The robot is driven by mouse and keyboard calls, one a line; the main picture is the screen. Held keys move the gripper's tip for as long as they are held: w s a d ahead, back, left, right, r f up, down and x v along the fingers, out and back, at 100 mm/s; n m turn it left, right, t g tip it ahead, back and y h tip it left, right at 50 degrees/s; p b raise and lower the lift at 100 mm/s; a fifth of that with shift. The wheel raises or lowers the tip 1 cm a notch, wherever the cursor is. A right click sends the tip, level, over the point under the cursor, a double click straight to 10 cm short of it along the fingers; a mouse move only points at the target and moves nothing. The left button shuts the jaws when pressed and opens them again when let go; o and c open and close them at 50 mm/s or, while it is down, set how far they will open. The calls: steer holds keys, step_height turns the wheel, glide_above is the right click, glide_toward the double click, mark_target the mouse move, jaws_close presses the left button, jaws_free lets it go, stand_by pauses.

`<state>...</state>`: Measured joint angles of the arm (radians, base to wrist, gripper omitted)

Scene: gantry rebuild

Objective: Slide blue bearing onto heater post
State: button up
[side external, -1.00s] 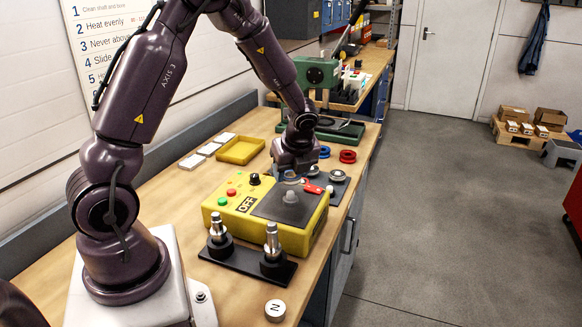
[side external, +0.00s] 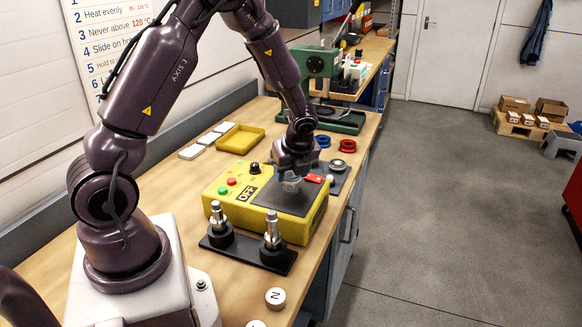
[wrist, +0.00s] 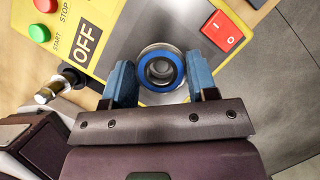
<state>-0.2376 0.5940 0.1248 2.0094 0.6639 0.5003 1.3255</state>
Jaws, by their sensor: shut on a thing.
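The blue bearing (wrist: 178,80), a metal ring with a blue band, sits between my gripper's blue-grey fingers (wrist: 161,76). My gripper (side external: 290,177) is shut on it above the heater's dark plate (side external: 268,197). The heater is a yellow box (side external: 230,207) marked OFF. In the side view the heater post is largely hidden by the gripper and bearing. In the wrist view a grey round form, likely the post's top, shows inside the bore, roughly centred. I cannot tell how far the bearing is down around the post.
A red rocker switch (wrist: 227,31) is close to the right finger. A black base with two metal shafts (side external: 247,251) stands in front of the heater. Blue (side external: 323,141) and red (side external: 347,146) rings lie behind, near a yellow tray (side external: 240,139) and green press (side external: 322,66).

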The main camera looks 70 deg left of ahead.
steer(key=shift+f, duration=0.75)
steer(key=shift+f, duration=0.3)
steer(key=o, duration=1.1)
steer(key=shift+c, duration=0.2)
steer(key=v, duration=1.3)
steer(key=shift+a, duration=0.1)
